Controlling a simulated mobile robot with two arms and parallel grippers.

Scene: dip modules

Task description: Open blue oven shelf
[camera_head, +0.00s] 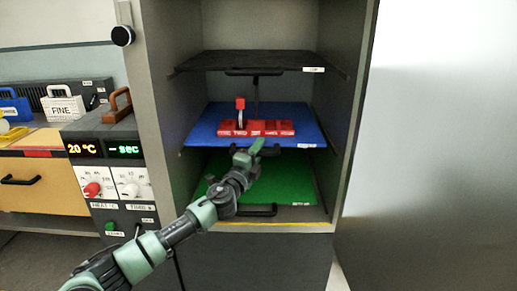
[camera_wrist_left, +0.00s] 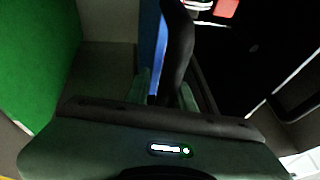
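The blue oven shelf (camera_head: 205,128) is the middle one of three in the open grey oven. Its dark handle (camera_head: 270,151) is at the front edge, partly hidden by my left gripper (camera_head: 256,147). In the left wrist view the black handle (camera_wrist_left: 178,50) runs between the two green fingers of my left gripper (camera_wrist_left: 165,92), which sit close on both sides of it. A strip of the blue shelf (camera_wrist_left: 158,55) shows behind. My right gripper is not in view.
A red rack (camera_head: 256,129) with a red-handled item stands on the blue shelf. A black shelf (camera_head: 250,61) is above and a green shelf (camera_head: 290,180) below. The control panel (camera_head: 105,160) is left of the oven; the open door (camera_head: 430,150) is at right.

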